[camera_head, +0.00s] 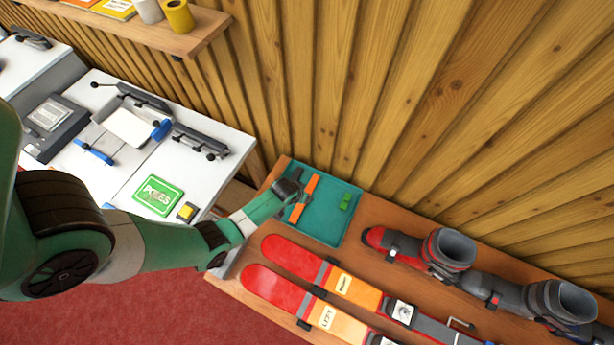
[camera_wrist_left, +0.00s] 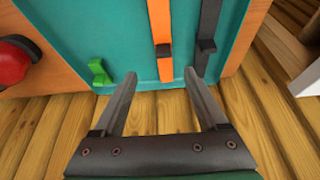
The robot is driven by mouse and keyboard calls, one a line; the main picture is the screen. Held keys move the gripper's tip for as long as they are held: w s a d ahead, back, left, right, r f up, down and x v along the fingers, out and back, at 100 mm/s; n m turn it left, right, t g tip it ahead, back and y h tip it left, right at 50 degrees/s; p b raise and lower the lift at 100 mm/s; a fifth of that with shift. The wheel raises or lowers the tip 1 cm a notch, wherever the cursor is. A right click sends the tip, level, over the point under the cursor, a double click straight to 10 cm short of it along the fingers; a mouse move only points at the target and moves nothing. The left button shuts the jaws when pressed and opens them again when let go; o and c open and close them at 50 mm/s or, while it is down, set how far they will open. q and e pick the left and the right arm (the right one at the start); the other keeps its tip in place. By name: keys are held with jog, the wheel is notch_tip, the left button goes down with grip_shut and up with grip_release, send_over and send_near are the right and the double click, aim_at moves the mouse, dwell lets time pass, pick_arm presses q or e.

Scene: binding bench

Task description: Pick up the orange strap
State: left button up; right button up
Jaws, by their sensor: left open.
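The orange strap (camera_head: 311,184) lies on a teal tray (camera_head: 327,232) on the wooden bench. In the left wrist view the orange strap (camera_wrist_left: 160,30) runs up from between the fingertips, with a dark buckle partway along it. My left gripper (camera_head: 300,201) is over the tray at the strap, and part of the strap is hidden behind it. In the wrist view the left gripper (camera_wrist_left: 160,76) is open, one finger on each side of the strap's near end. I cannot tell how high the fingers are above it. My right gripper is in neither view.
A black strap (camera_wrist_left: 210,18) lies close to the right of the orange one. Red skis (camera_head: 290,255) and ski boots (camera_head: 450,249) are on the bench nearby. A wooden plank wall (camera_head: 345,90) rises behind.

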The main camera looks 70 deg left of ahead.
pick_arm(q)
jog(key=b+x, duration=0.1)
jog(key=b, duration=0.1)
jog(key=b+x, duration=0.1)
jog(key=x, duration=0.1)
jog(key=b+x, duration=0.1)
jog(key=b, duration=0.1)
jog(key=shift+s+a+f+b, duration=0.25)
jog(key=shift+a+f+b, duration=0.05)
jog(key=shift+a+f, duration=0.05)
jog(key=shift+w+a+f+b, duration=0.1)
jog(key=shift+a+f+b, duration=0.05)
jog(key=shift+f+b, duration=0.15)
jog(key=shift+r, duration=0.15)
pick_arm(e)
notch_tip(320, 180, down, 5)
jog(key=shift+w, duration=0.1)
pick_arm(q)
jog(key=b+x, duration=0.5)
jog(key=shift+f, duration=0.25)
jog(key=shift+r, duration=0.15)
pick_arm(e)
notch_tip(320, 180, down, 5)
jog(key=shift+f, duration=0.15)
pick_arm(q)
jog(key=shift+c, duration=0.3)
grip_shut()
